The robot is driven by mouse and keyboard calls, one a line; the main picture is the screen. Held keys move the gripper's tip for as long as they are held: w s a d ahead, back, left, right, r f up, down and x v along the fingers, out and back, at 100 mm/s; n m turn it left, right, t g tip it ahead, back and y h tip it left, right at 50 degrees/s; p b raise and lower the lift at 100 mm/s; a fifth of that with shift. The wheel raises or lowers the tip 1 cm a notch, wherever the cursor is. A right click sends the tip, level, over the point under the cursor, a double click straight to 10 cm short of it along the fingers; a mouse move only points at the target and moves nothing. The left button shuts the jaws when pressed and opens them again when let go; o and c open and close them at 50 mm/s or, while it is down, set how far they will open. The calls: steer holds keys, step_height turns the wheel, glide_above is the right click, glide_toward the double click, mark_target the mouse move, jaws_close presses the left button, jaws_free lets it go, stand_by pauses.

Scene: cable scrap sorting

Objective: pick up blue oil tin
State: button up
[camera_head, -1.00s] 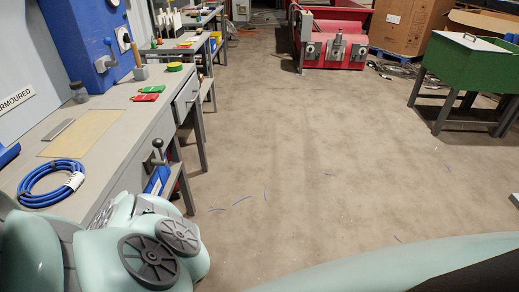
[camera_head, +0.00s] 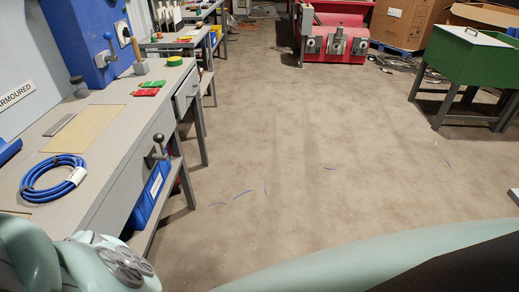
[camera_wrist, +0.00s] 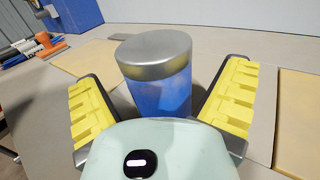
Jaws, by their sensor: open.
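The blue oil tin (camera_wrist: 163,92), a blue cylinder with a silver-grey lid, stands in the middle of the wrist view on a grey worktop. My gripper (camera_wrist: 160,76) is open, with one yellow-padded finger on each side of the tin. Gaps show between the tin and both fingers. The tin's lower part is hidden behind my gripper's pale green body.
In the head view, a coiled blue cable (camera_head: 54,178), a tan mat (camera_head: 94,130) and a grey jar (camera_head: 79,87) are on the left bench (camera_head: 117,152). A vice handle (camera_head: 155,154) sticks out from its front. The floor (camera_head: 290,140) to the right is mostly clear.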

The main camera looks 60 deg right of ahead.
steer(key=shift+a, duration=0.15)
steer(key=shift+c, duration=0.4)
steer(key=c, duration=1.3)
